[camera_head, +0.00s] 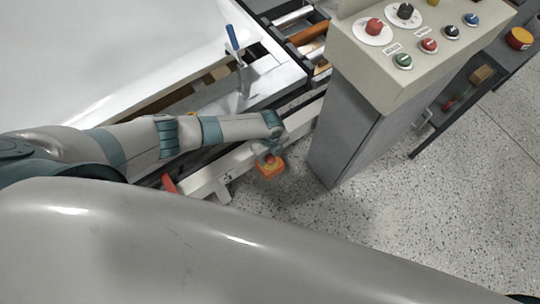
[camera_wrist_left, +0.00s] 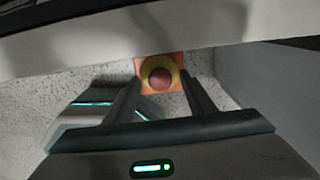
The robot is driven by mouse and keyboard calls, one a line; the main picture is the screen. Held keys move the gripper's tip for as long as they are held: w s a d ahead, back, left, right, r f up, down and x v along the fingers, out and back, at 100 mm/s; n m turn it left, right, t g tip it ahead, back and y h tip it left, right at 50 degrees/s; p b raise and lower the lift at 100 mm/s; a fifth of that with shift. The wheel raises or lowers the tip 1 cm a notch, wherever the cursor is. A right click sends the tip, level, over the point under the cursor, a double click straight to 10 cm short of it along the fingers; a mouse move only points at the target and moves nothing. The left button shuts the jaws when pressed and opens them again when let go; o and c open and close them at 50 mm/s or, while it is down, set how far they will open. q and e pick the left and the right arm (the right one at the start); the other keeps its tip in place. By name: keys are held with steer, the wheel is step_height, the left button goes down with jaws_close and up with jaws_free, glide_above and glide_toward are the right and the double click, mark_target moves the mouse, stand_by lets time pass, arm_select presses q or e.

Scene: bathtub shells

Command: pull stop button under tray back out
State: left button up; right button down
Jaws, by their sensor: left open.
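The stop button is a red knob with a yellow ring on an orange box (camera_head: 271,170), low beside the pale frame rail, above the speckled floor. In the left wrist view the red knob (camera_wrist_left: 161,77) shows face-on near the picture's middle. My left gripper (camera_head: 269,150) is at the box in the head view and partly covers it. In the left wrist view the open fingers (camera_wrist_left: 160,83) stand on either side of the knob, with nothing gripped. I cannot tell whether they touch it. My right gripper is not in view.
A grey control pedestal (camera_head: 350,130) with several knobs stands just right of the button. The pale rail (camera_wrist_left: 130,48) crosses close above it in the wrist view. A large white tub shell (camera_head: 110,50) lies at upper left. Open floor (camera_head: 420,210) is at right.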

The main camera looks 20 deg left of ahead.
arm_select(q)
steer(key=shift+c, duration=0.6)
steer(key=c, duration=1)
steer(key=shift+o, duration=0.2)
steer(key=shift+r+p, duration=0.25)
steer(key=shift+p, duration=0.05)
steer(key=shift+r, duration=0.15)
steer(key=o, duration=1.1)
step_height(320, 180, up, 6)
steer(key=p, duration=0.5)
steer(key=shift+p, duration=0.3)
